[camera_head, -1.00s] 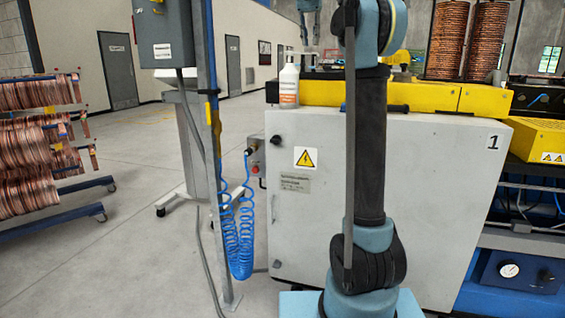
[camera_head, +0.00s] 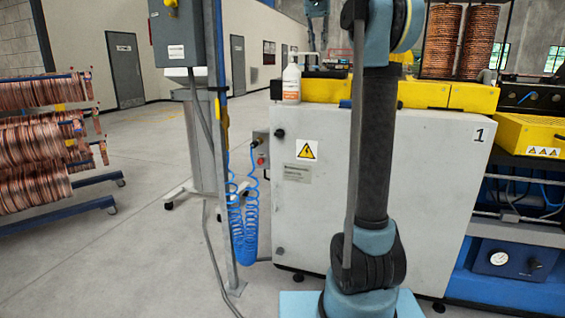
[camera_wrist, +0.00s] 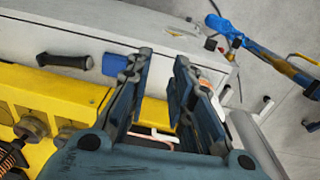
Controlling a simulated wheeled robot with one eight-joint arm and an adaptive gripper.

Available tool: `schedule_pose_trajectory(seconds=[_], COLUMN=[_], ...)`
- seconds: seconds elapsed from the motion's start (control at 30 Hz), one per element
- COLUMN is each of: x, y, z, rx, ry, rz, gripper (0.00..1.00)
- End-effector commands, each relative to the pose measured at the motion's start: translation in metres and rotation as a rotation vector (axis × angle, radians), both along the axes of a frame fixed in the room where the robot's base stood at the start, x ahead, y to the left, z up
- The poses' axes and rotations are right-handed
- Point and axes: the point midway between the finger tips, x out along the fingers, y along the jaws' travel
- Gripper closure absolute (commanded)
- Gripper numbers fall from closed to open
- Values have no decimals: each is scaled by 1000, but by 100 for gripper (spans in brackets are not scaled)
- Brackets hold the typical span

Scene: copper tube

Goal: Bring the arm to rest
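My arm stands upright in the middle of the head view. What looks like my gripper (camera_head: 317,40) hangs small and pointing down at the top of that view, behind the arm. In the wrist view my gripper (camera_wrist: 164,57) has its two dark blue fingers apart, with a gap between them and nothing clearly held. Below it lie the yellow machine top (camera_wrist: 70,90) and the white cabinet side. A thin pinkish curved piece (camera_wrist: 155,141) shows between the finger bases; I cannot tell what it is.
The white cabinet (camera_head: 310,220) stands close in front. A spray bottle (camera_head: 291,85) stands on its left corner. A post with a coiled blue hose (camera_head: 250,220) is to the left, and a rack of copper coils (camera_head: 35,150) farther left. Open floor (camera_head: 140,220) lies between.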

Motion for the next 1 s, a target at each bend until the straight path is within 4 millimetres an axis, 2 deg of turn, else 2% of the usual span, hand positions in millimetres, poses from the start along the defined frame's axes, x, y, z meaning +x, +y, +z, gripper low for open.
schedule_pose_trajectory(seconds=[0.27, 0.47, 0.77, 1.0], x=[-27, -63, -124, -178], y=[-11, -22, -38, -49], z=[-31, -77, -164, -246], rx=[9, 16, 25, 30], ry=[-19, -42, -76, -105], rz=[33, 71, 132, 180], gripper=[79, 79, 79, 79])
